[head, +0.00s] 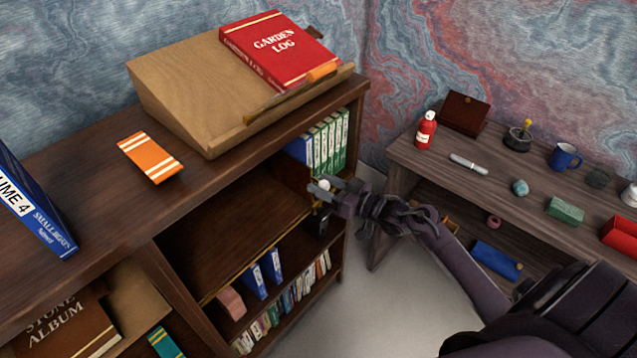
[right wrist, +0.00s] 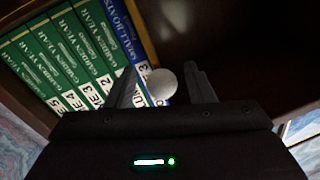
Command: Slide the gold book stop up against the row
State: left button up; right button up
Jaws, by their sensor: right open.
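The row of green-and-white books with a blue one at its left end (head: 323,143) stands on the upper shelf at its right end. The green books (right wrist: 52,62) and the blue book (right wrist: 130,40) also show in the right wrist view. My right gripper (head: 322,187) reaches in at the shelf front, just below the row in the head view. It is open, with a pale round knob (right wrist: 161,84) between its fingers, close to the blue book. I cannot tell whether the fingers touch the knob. My left gripper is out of view.
The upper shelf (head: 225,235) is bare left of the row. Blue binders (head: 262,276) stand on the lower shelf. Above are a slanted wooden stand (head: 180,85) with a red book (head: 278,48) and an orange book (head: 150,157). A cluttered desk (head: 440,165) stands right.

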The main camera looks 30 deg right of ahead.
jog(key=v, duration=0.6)
dwell(0.3)
jog(key=s+a+f+m+g+h, duration=0.15)
jog(key=s+f, duration=0.35)
jog(key=f, duration=0.6)
jog(key=s+f+g+h, duration=0.3)
jog(key=s+f, duration=0.2)
jog(key=f, duration=0.6)
jog(key=s+a+f+m+g+h, duration=0.15)
jog(key=s+f, duration=0.35)
jog(key=f, duration=0.6)
jog(key=s+a+f+n+g+h, duration=0.1)
jog(key=s+a+f+g, duration=0.1)
jog(key=s+f, duration=0.3)
jog(key=s+a+f+g+h, duration=0.1)
jog(key=s+a+f+g, duration=0.2)
jog(key=s, duration=1)
jog(key=s+a+f+n+g, duration=0.1)
jog(key=s+a+f+g, duration=0.2)
jog(key=s+f, duration=0.4)
jog(key=shift+s+n+g+h, duration=0.3)
jog(key=shift+s+g+h, duration=0.1)
jog(key=shift+s, duration=0.7)
jog(key=shift+o, duration=0.4)
jog(key=shift+f, duration=0.1)
